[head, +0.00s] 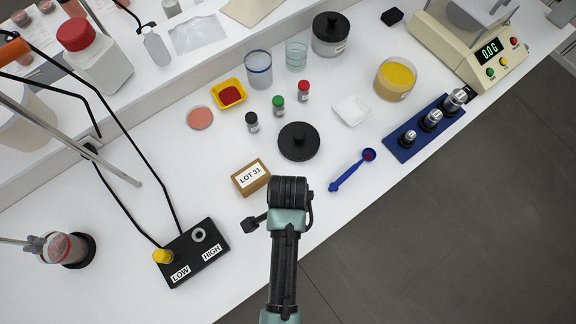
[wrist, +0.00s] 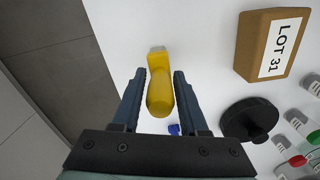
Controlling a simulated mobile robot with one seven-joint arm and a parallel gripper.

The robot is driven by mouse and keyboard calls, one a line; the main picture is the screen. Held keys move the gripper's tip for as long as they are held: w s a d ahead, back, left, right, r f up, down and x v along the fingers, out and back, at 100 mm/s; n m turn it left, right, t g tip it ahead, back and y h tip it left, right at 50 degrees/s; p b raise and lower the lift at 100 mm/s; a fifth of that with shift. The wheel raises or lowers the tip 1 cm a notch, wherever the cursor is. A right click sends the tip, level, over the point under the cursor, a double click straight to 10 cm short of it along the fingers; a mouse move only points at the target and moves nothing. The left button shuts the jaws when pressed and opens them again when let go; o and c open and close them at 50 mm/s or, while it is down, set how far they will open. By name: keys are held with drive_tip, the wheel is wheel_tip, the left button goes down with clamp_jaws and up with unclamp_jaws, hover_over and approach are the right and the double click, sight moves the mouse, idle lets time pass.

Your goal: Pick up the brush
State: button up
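The brush (wrist: 160,90) shows in the wrist view as a yellow handle with a pale end pointing away. It lies between the two dark fingers of my gripper (wrist: 160,76), with a gap visible on both sides. My gripper is open and does not appear to touch it. In the head view my arm's end (head: 288,190) is over the front edge of the white table, right of the LOT 31 box. The brush is hidden there behind my arm.
The LOT 31 box (head: 251,178) stands close by, also in the wrist view (wrist: 272,45). A black lid (head: 299,142) lies behind it. A blue scoop (head: 352,170) lies to the right. A black LOW/HIGH control box (head: 192,252) stands left. Beyond the front edge is grey floor.

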clamp_jaws()
drive_tip(key=shift+r, duration=0.1)
